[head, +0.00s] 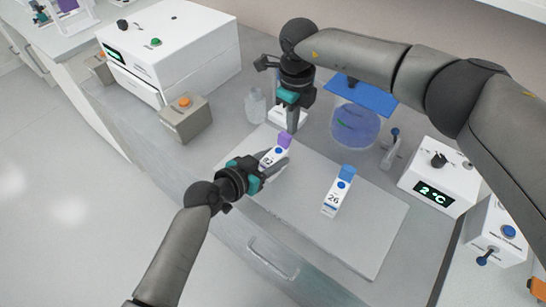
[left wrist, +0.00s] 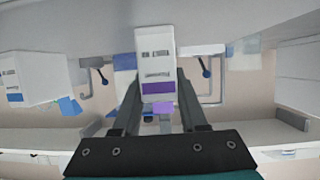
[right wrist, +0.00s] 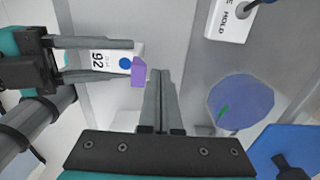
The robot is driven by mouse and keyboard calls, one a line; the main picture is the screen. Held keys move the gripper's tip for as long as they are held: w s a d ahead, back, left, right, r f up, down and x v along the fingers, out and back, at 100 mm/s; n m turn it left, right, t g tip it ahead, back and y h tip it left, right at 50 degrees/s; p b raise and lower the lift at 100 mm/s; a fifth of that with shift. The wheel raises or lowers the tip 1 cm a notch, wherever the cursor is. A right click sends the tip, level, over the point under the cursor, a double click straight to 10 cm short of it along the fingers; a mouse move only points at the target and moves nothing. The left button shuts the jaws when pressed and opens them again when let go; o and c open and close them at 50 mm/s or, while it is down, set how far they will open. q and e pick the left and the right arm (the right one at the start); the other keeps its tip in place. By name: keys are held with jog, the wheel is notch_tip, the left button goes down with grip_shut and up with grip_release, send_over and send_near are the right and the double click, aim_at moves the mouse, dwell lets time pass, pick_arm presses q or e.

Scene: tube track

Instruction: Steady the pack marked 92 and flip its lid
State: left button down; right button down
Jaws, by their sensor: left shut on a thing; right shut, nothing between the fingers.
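The pack marked 92 (head: 268,160) is a white box with a blue dot and a purple lid (head: 285,140). My left gripper (head: 276,163) is shut on its sides. In the left wrist view the pack (left wrist: 157,62) sits between the fingers, with a purple band toward the gripper. In the right wrist view the number 92 shows on the pack (right wrist: 102,59), and its lid (right wrist: 138,73) sits slanted at the end. My right gripper (head: 292,128) is shut and empty, its fingertips (right wrist: 161,76) close beside the lid. I cannot tell whether they touch.
A white pack marked 26 (head: 334,199) with a blue lid stands on the grey mat (head: 367,250). A blue-purple round container (head: 355,125) and a clear bottle (head: 256,105) stand behind. A 2 °C device (head: 437,180) is at right. The mat's front is clear.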

jog(key=shift+s+a+r, duration=0.35)
jog(key=shift+s+a, duration=0.25)
jog(key=shift+s, duration=0.15)
jog(key=shift+s+a+r, duration=0.55)
jog(key=shift+s+r, duration=0.05)
jog(key=shift+s, duration=0.1)
jog(key=shift+s+a+f, duration=0.15)
jog(key=shift+s+f, duration=0.05)
jog(key=shift+f, duration=0.65)
notch_tip(320, 180, up, 7)
dwell(0.9)
